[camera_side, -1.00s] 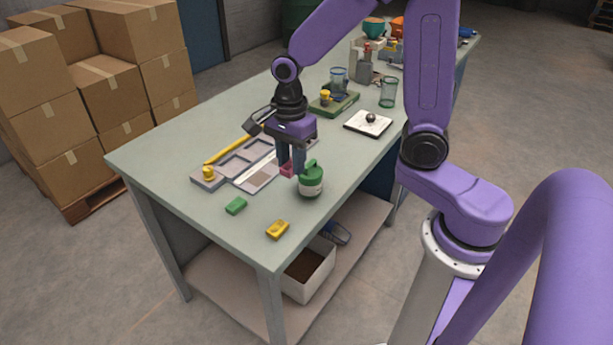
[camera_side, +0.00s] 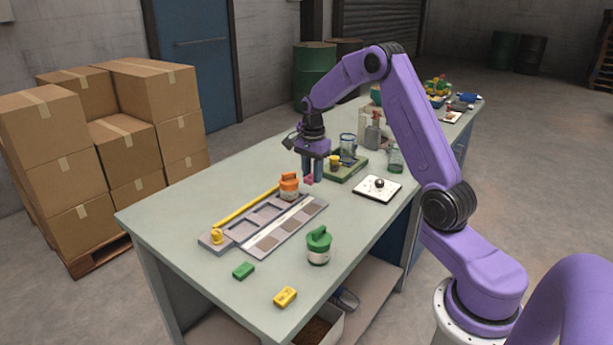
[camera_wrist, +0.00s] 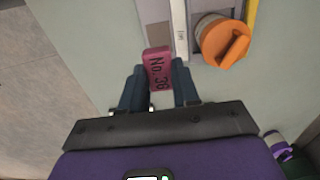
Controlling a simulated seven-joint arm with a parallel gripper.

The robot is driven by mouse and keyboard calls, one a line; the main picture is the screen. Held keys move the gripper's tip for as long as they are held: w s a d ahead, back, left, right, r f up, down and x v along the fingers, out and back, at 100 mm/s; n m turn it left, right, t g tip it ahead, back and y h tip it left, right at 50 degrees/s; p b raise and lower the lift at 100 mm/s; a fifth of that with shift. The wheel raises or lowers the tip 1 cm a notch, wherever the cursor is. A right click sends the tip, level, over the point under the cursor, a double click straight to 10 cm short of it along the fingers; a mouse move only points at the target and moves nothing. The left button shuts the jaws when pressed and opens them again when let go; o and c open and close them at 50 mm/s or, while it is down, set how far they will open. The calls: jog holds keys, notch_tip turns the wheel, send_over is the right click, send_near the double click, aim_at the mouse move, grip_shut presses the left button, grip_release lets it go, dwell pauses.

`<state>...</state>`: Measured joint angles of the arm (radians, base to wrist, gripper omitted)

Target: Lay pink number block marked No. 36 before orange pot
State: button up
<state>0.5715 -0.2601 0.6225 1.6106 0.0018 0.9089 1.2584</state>
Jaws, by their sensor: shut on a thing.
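My gripper (camera_side: 314,170) is shut on the pink number block (camera_side: 308,181), near the far end of the grey tray. In the wrist view the block (camera_wrist: 157,68) sits between the two dark fingers of my gripper (camera_wrist: 160,88), its face reading "No. 36". The orange pot (camera_side: 289,188) has a pale body and an orange lid, and stands upright in the far end of the tray. It also shows in the wrist view (camera_wrist: 225,42), just up and right of the block and apart from it. I cannot tell the block's exact height above the table.
The grey tray (camera_side: 212,241) has empty recesses, a strip of swatches and a yellow bar (camera_side: 245,213). A green pot (camera_side: 319,246), green block (camera_side: 243,271) and yellow block (camera_side: 285,297) lie nearer. A green tray (camera_side: 344,176) with jars and a white pad (camera_side: 363,193) stand close by.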

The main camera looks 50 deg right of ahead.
send_over(312, 209)
jog(key=shift+w+f, duration=0.1)
jog(key=shift+f, duration=3.95)
jog(key=shift+f, duration=0.75)
jog(key=o, duration=1.5)
jog(key=shift+r, duration=4.05)
